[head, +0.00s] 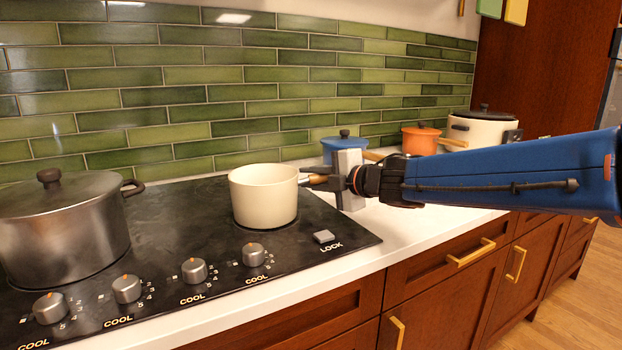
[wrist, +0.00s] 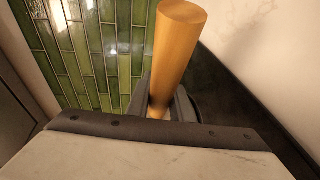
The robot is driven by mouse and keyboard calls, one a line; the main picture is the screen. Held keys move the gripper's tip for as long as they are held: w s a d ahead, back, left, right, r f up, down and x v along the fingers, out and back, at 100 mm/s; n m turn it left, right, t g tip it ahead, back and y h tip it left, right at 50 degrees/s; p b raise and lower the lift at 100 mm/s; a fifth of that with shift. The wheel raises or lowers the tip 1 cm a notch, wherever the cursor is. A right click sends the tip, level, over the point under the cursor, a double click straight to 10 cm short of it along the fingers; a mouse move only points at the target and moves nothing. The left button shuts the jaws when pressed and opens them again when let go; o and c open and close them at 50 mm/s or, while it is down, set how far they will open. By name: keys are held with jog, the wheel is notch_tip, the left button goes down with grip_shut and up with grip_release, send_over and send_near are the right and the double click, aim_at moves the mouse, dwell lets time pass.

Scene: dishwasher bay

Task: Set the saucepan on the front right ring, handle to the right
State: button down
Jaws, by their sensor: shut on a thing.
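The cream saucepan (head: 264,197) is upright over the right part of the black hob (head: 185,228). Its base looks on or very close to the glass; I cannot tell if there is a small gap. Its wooden handle (head: 316,179) points right in the head view, and a thick wooden length of it fills the upper middle of the wrist view (wrist: 178,45). My gripper (head: 322,182) is shut on the handle, to the right of the pan. The front right ring is not clearly visible; the pan hides the surface beneath it.
A large steel pot (head: 62,225) with a lid stands on the hob's left. Several knobs and a lock button (head: 324,237) line the front. A blue lidded pot (head: 343,146), an orange pot (head: 421,140) and a white cooker (head: 482,130) stand behind my arm.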

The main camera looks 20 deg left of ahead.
dwell(0.3)
jog(key=c, duration=1.6)
grip_release()
jog(key=shift+f, duration=0.1)
jog(key=shift+o, duration=0.2)
jog(key=shift+s+d+r, duration=0.2)
jog(key=shift+d+r, duration=0.05)
jog(key=shift+d, duration=0.15)
jog(key=v, duration=1.1)
jog(key=shift+d, duration=0.1)
